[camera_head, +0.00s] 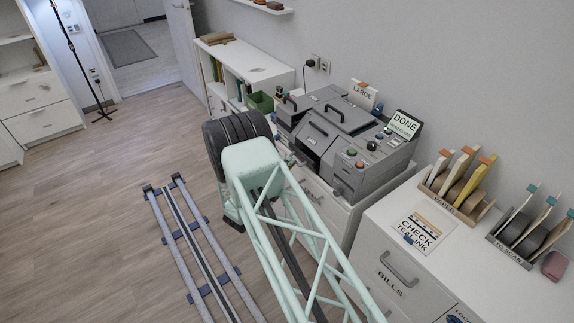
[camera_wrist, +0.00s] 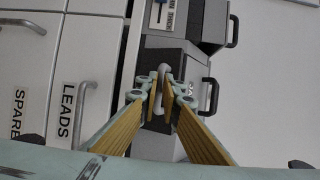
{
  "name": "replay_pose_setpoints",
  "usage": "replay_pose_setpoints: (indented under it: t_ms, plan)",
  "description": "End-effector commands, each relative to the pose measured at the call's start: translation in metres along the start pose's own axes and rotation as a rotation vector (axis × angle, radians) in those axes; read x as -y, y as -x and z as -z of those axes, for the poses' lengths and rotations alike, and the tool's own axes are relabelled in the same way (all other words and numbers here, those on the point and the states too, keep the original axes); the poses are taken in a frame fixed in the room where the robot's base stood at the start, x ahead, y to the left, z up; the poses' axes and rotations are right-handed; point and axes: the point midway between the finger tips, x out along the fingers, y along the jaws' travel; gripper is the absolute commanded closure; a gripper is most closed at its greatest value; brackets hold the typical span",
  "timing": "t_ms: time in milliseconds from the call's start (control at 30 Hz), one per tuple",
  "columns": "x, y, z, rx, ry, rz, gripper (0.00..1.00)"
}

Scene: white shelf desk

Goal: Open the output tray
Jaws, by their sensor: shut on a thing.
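The grey desktop machine (camera_head: 345,140) stands on the white cabinet along the wall, with dark handles on its lid and front. In the wrist view my gripper (camera_wrist: 162,92) has its yellow-brown fingers closed around a pale grey handle (camera_wrist: 163,69) on the machine's dark front (camera_wrist: 182,55). I take this handle to be the output tray's; no label on it is readable. The fingers hide most of the handle and the face behind it. In the head view my arm covers the machine's lower left side, and the grip itself cannot be made out.
Drawers with grey handles, one marked LEADS (camera_wrist: 68,110), lie beside the gripper in the wrist view. A DONE sign (camera_head: 404,124) stands by the machine. A paper rack (camera_head: 458,185) stands on the right cabinet. The floor (camera_head: 110,190) left of my arm is mostly clear.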

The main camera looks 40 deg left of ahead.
Motion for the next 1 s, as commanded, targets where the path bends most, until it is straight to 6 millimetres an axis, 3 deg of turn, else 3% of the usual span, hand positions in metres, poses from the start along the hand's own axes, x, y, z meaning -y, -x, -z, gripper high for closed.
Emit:
replay_pose_setpoints:
  t_ms: [33, 467, 500, 600, 1000]
  plan:
    - [-0.0132, -0.0062, 0.0114, -0.012, 0.004, -0.018, 1.0]
    - [-0.0132, -0.0062, 0.0113, -0.012, 0.004, -0.018, 1.0]
    - [-0.0132, -0.0062, 0.0113, -0.012, 0.004, -0.018, 0.93]
    - [-0.0126, -0.0059, 0.011, -0.011, 0.004, -0.017, 0.87]
    - [-0.0059, -0.0035, 0.0056, -0.006, 0.002, -0.01, 0.87]
